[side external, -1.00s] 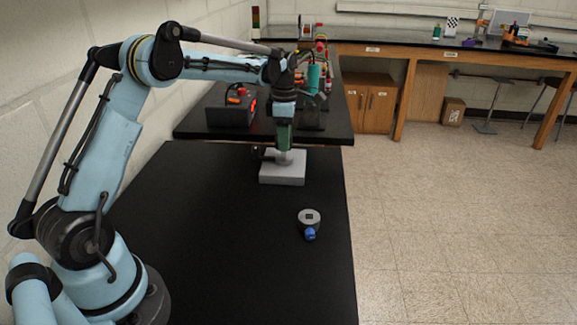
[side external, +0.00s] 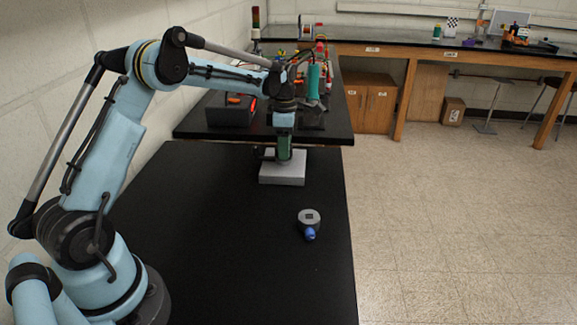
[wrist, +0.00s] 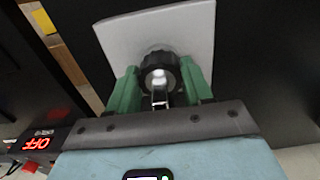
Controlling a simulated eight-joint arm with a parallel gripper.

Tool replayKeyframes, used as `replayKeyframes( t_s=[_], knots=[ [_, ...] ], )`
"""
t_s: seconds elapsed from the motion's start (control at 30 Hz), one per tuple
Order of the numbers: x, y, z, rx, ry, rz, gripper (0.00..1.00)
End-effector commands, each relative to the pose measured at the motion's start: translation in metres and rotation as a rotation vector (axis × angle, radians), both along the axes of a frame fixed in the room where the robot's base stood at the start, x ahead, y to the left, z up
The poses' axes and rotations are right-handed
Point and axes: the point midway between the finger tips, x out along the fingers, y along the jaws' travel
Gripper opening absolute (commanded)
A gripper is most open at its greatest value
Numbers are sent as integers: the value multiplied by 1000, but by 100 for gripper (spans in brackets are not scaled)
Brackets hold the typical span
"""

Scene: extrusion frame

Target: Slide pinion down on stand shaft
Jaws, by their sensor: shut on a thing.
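The pinion (wrist: 150,62) is a dark toothed ring in the wrist view, between the green fingers of my gripper (wrist: 160,85). The bright top of the stand shaft (wrist: 160,77) shows within the pinion's ring, so the pinion is around the shaft. The stand's pale square base (wrist: 185,28) lies behind them. In the side view my gripper (side external: 284,158) points down just above the stand base (side external: 283,174); its fingers hide most of the pinion and shaft there. The gripper is shut on the pinion. The gap between pinion and base is hard to judge.
A round grey part with a blue knob (side external: 309,223) lies on the black table (side external: 220,240) to the right, near its edge. A dark box (side external: 230,110) stands on the bench behind. A red "OFF" display (wrist: 36,144) shows in the wrist view.

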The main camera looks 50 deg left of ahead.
Motion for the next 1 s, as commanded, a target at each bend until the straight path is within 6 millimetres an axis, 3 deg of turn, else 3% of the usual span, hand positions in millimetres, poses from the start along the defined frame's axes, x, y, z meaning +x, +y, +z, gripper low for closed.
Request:
replayKeyframes(
  t_s=[0.47, 0.5, 0.67, 1.0],
  knots=[
    [0, 0, -4, 0, 0, 0, 20],
    [0, 0, -4, 0, 0, 0, 55],
    [0, 0, -4, 0, 0, 0, 79],
    [0, 0, -2, 0, 0, 0, 80]
  ],
)
